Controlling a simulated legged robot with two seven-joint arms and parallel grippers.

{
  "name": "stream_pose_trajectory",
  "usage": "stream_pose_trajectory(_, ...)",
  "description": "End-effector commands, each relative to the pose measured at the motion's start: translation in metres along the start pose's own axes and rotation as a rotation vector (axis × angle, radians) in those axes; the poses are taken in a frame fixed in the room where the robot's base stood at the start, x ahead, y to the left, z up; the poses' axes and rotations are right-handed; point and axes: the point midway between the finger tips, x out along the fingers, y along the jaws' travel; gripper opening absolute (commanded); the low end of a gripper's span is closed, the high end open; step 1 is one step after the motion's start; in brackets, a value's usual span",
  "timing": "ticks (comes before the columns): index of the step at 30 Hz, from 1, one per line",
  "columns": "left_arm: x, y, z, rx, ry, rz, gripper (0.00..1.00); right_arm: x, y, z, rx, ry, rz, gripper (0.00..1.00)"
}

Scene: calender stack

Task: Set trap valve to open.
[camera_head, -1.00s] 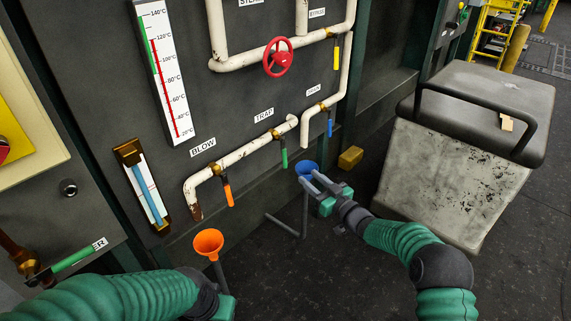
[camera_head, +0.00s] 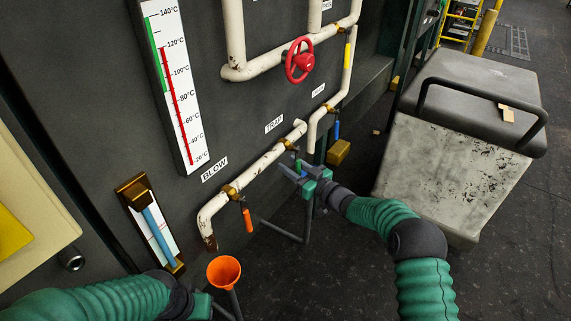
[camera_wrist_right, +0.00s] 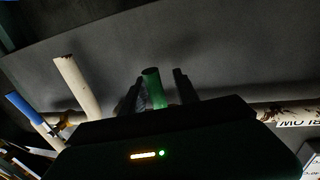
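The trap valve has a brass body (camera_head: 288,144) on the white pipe below the TRAP label (camera_head: 274,124). Its green handle (camera_head: 299,165) hangs down and is partly hidden by my right gripper (camera_head: 289,169). In the right wrist view the green handle (camera_wrist_right: 154,88) stands between the two dark fingers of my right gripper (camera_wrist_right: 158,90). The fingers are apart, one on each side of it, and do not look closed on it. My left gripper (camera_head: 203,305) is low at the bottom edge, next to the orange funnel; its fingers are hidden.
The orange blow handle (camera_head: 247,220) hangs left of the trap valve, above an orange funnel (camera_head: 223,271). The blue drain handle (camera_head: 337,129) is to the right. A red wheel (camera_head: 299,60) is above. A worn grey bin (camera_head: 450,170) stands right of my right arm.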

Motion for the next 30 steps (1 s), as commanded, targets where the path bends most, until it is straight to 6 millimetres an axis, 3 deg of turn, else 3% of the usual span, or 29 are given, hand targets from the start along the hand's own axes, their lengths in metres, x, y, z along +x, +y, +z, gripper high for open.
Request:
stream_pose_trajectory(2,0.0000,0.0001,0.0000,0.000,0.000,0.000,0.36,-0.0002,0.0006,0.0007,0.000,-0.001,0.001,0.37)
stream_pose_trajectory(11,0.0000,0.0001,0.0000,0.000,0.000,0.000,0.36,0.0014,-0.0007,0.0010,-0.001,-0.003,0.001,0.00)
stream_pose_trajectory(30,-0.0001,0.0000,-0.0001,0.000,0.000,0.000,0.36,0.0025,-0.0012,-0.0010,0.001,0.002,0.000,0.00)
